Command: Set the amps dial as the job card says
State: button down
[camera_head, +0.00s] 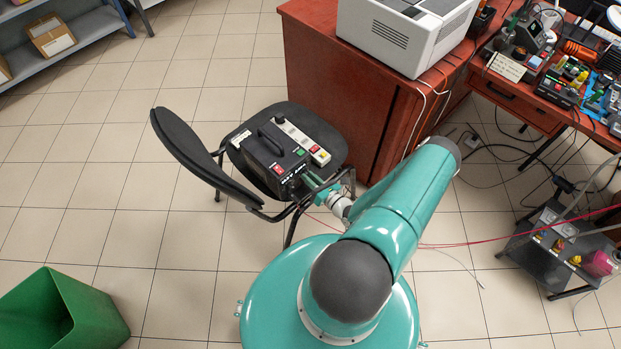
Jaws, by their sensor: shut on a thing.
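A black box-shaped unit (272,158) with a carry handle on top stands on the seat of a black chair.
A white power strip (303,143) with a red switch lies against the unit. The chair's backrest (205,158) rises on the left. A red cabinet (335,110) stands close behind. Cables cross the floor at right. A green bin (62,312) stands lower left; the left floor is clear.

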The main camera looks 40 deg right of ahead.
jog(key=shift+m, duration=1.3)
jog(key=c, duration=1.3)
grip_release()
jog(key=s, duration=1.4)
jog(key=shift+r, duration=0.15)
